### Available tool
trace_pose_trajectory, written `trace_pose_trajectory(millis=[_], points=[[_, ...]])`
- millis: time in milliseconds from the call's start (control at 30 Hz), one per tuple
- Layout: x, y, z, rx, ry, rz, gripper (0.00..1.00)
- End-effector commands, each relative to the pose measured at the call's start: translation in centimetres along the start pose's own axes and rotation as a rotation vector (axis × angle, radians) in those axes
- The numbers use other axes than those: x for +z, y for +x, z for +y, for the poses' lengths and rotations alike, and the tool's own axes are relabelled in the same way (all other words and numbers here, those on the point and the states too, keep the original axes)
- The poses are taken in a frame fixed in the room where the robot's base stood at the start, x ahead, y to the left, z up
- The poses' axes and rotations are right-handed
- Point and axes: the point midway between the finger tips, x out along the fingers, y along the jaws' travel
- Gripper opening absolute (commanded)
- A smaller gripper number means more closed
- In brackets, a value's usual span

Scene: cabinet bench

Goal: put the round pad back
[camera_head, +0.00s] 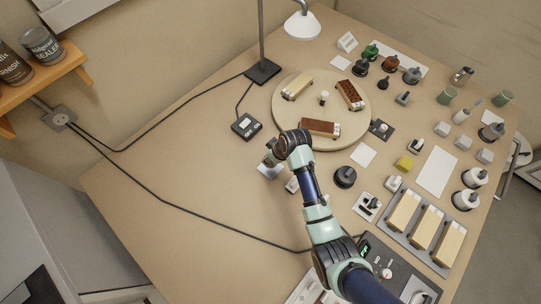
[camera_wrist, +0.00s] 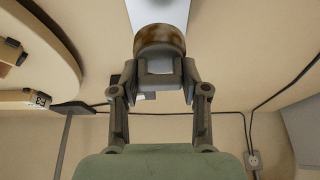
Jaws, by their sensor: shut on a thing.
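My gripper (camera_wrist: 161,78) is shut on a round pad (camera_wrist: 160,37) with a brownish, stained rim and a grey block-like grip between the fingers. In the head view my gripper (camera_head: 271,156) is over the left-middle of the bench, left of and below the round turntable board. The pad is mostly hidden there by my wrist. A pale flat piece (camera_head: 268,172) lies just below the gripper; I cannot tell whether the pad touches it. In the wrist view a white strip (camera_wrist: 160,10) shows beyond the pad.
The round board (camera_head: 283,118) carries several wooden blocks. A dark round pad with a knob (camera_head: 345,177) stands right of my arm. A small dark box (camera_head: 246,126) and cables lie left.

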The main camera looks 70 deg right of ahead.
Motion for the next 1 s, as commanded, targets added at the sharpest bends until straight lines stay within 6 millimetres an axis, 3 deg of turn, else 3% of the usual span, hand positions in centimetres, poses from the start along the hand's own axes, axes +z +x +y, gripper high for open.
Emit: trace_pose_trajectory(millis=[267,467,833,867,1000], points=[[0.6,1.5,0.0,0.000,0.000,0.000,0.12],[1.9,4.7,0.0,-0.001,0.000,-0.001,0.12],[2.1,5.1,0.0,0.000,0.000,0.001,0.12],[2.0,5.0,0.0,0.001,0.000,0.001,0.50],[2.0,5.0,0.0,0.000,0.000,0.001,0.70]])
